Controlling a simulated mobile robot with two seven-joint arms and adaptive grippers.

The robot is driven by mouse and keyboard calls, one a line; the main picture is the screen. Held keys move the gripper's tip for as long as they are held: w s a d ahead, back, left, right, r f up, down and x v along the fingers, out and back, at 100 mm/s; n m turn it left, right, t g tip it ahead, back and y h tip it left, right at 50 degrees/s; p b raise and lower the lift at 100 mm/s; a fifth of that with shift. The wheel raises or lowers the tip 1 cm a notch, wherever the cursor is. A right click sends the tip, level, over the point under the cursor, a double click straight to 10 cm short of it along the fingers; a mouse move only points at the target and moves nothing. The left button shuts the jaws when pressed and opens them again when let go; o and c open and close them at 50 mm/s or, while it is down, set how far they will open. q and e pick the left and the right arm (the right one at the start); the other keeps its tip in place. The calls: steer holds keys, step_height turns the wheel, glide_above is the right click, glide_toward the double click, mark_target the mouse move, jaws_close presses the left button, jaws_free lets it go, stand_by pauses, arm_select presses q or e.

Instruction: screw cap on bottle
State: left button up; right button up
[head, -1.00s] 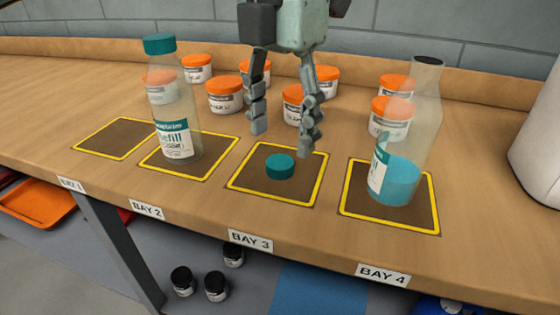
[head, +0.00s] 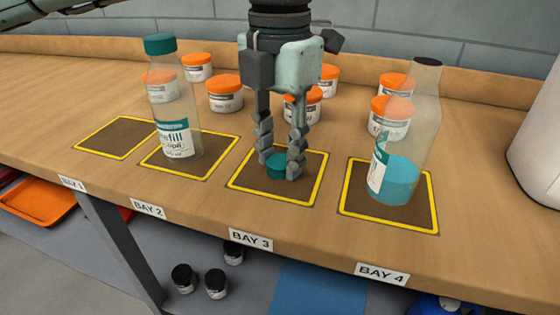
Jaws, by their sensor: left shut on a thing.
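A teal cap (head: 277,171) sits in the yellow-outlined square of bay 3 (head: 247,195). My left gripper (head: 280,167) points down over it and is shut on it, one finger on each side. The cap is at the height of the bench top. An uncapped clear bottle (head: 412,130) with teal liquid stands upright in bay 4 (head: 425,222). Its open dark mouth is at the top. Another clear bottle (head: 174,100) with a teal cap on it stands upright in bay 2. My right gripper is not in view.
Several white jars with orange lids (head: 225,95) stand behind the bays, some seen through the bottles. Bay 1 (head: 117,138) is empty. A large white container (head: 540,150) stands at the right edge. Black-lidded jars (head: 216,285) and an orange tray (head: 35,203) are below the bench.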

mark_target(280, 160)
arm_select(q)
steer(key=shift+r, duration=0.1)
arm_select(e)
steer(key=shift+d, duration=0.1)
arm_select(q)
steer(key=shift+r, duration=0.2)
step_height(280, 160, up, 4)
steer(key=shift+f, duration=0.2)
steer(key=s+a+r+b, duration=0.2)
steer(key=s+a+r, duration=0.4)
steer(key=s, duration=0.4)
steer(key=shift+r, duration=0.4)
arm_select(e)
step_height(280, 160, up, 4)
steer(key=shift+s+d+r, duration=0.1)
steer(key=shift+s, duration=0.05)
arm_select(q)
steer(key=shift+w+a+f, duration=0.1)
steer(key=shift+w, duration=0.05)
